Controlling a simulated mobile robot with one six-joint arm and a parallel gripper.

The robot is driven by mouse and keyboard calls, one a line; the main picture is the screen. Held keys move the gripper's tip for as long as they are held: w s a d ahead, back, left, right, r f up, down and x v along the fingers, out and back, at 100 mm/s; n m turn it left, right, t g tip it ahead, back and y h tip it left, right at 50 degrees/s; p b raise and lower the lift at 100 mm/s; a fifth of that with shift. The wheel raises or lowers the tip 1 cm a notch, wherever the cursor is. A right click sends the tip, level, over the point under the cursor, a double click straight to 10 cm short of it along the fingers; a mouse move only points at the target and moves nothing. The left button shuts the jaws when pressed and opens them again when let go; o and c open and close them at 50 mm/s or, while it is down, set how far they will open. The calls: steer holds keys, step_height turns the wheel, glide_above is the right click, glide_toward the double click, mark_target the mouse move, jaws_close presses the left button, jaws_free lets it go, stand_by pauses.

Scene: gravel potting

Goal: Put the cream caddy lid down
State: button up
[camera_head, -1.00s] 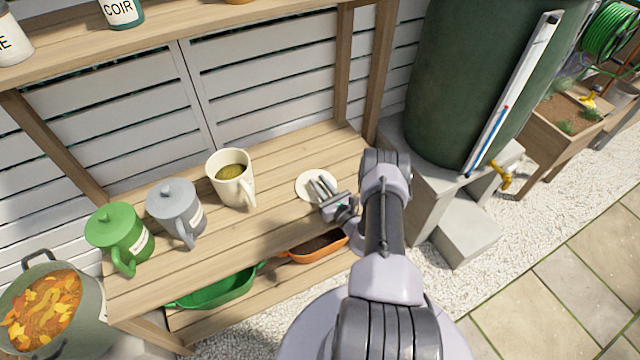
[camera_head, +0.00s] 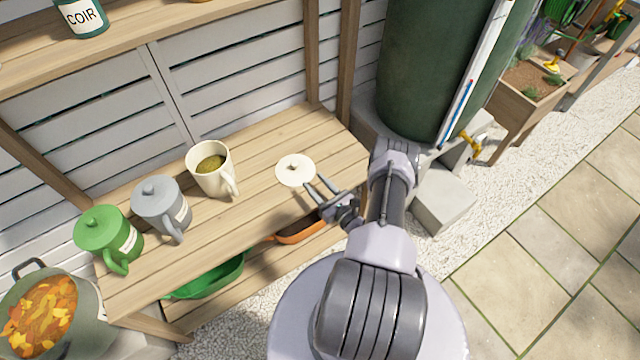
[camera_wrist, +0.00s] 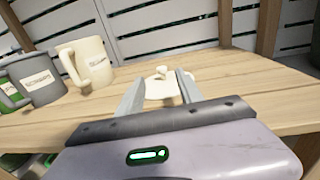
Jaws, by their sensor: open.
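The cream caddy lid (camera_head: 295,170) lies flat on the wooden bench top, knob up, to the right of the open cream caddy (camera_head: 213,172). In the wrist view the lid (camera_wrist: 160,88) lies beyond and between my fingers, with its small knob showing. My gripper (camera_head: 317,189) is open and empty at the near right side of the lid. A small gap seems to lie between the fingertips and the knob; whether a finger touches the rim I cannot tell. The cream caddy holds a greenish-brown material and also shows in the wrist view (camera_wrist: 88,65).
A grey lidded caddy (camera_head: 162,208) and a green lidded caddy (camera_head: 108,238) stand to the left. Green (camera_head: 210,280) and orange (camera_head: 300,232) trays sit on the lower shelf. A green water barrel (camera_head: 430,70) stands to the right. The bench's right end is clear.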

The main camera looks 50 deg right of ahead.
steer(key=shift+s+a, duration=0.2)
steer(key=shift+s, duration=0.95)
steer(key=w+a+r+n+y, duration=0.4)
steer(key=w+r+n+y, duration=0.25)
steer(key=r, duration=0.45)
steer(key=w+a+r+n+g+y, duration=0.2)
steer(key=a+r+n+g+y, duration=0.15)
steer(key=a+r, duration=0.3)
steer(key=w+a+r+n+g+y, duration=0.3)
steer(key=a+r+n+y, duration=0.25)
steer(key=r, duration=0.25)
steer(key=s+a+r+n+g+h, duration=0.4)
steer(key=s+a+r+n+g, duration=0.7)
steer(key=a+r, duration=0.45)
steer(key=s+r+n+t+h, duration=0.2)
steer(key=s+n+h, duration=0.1)
steer(key=s, duration=0.3)
steer(key=s+a+r+n+t+h, duration=0.1)
steer(key=s+r+n+t+h, duration=0.2)
steer(key=s, duration=0.3)
steer(key=shift+s+n+h, duration=0.2)
steer(key=shift+n+h, duration=0.15)
steer(key=shift+n, duration=0.1)
